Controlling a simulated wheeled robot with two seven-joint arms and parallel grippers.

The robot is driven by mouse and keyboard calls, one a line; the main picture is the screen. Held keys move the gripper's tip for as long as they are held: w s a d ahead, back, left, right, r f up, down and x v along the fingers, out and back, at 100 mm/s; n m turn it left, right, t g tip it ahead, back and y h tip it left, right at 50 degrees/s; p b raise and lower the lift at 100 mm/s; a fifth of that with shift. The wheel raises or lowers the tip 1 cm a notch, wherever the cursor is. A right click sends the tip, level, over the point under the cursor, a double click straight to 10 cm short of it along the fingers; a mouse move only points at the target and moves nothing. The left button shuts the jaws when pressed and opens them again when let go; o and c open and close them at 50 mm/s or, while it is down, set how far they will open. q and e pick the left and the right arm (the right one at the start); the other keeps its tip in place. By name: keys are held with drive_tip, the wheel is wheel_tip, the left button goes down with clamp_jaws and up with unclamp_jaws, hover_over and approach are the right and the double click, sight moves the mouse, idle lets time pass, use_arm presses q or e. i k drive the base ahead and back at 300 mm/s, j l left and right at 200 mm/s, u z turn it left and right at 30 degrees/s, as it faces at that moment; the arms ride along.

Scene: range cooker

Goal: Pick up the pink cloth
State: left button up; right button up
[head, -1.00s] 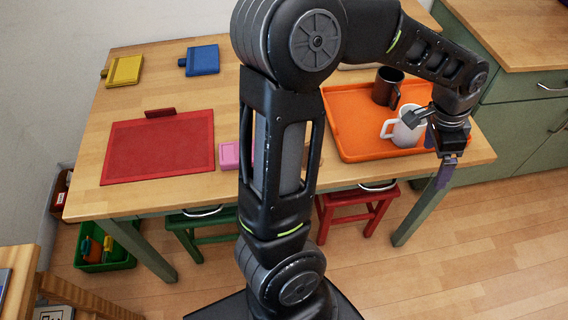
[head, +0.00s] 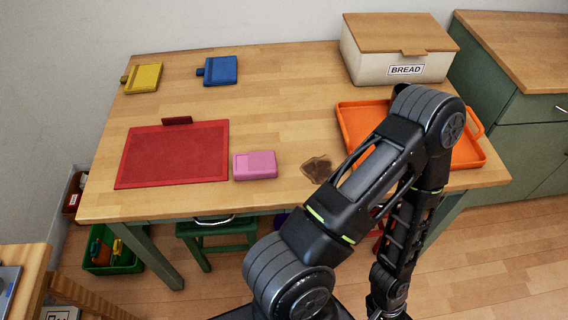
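A pink rectangular item (head: 255,165) lies near the front edge of the wooden table, just right of the red mat. It looks thick and box-like, and I cannot tell whether it is a folded cloth. No other pink thing shows. My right arm rises from the bottom middle, bends over the table's front right and hangs down in front of it. Its gripper is below the bottom edge of the picture. My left gripper is not in view.
An orange tray (head: 358,121) is partly hidden by my arm. A bread box (head: 398,50) stands at the back. The red mat (head: 175,153), yellow board (head: 143,78) and blue board (head: 220,71) lie left.

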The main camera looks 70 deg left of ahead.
sight(262, 164)
drive_tip(key=u, duration=0.5)
drive_tip(key=i+u, duration=0.1)
drive_tip(key=u, duration=0.4)
drive_tip(key=i+u, duration=0.1)
drive_tip(key=u, duration=0.85)
drive_tip(key=i+l+u, duration=0.1)
drive_tip(key=u, duration=0.9)
drive_tip(key=l, duration=0.1)
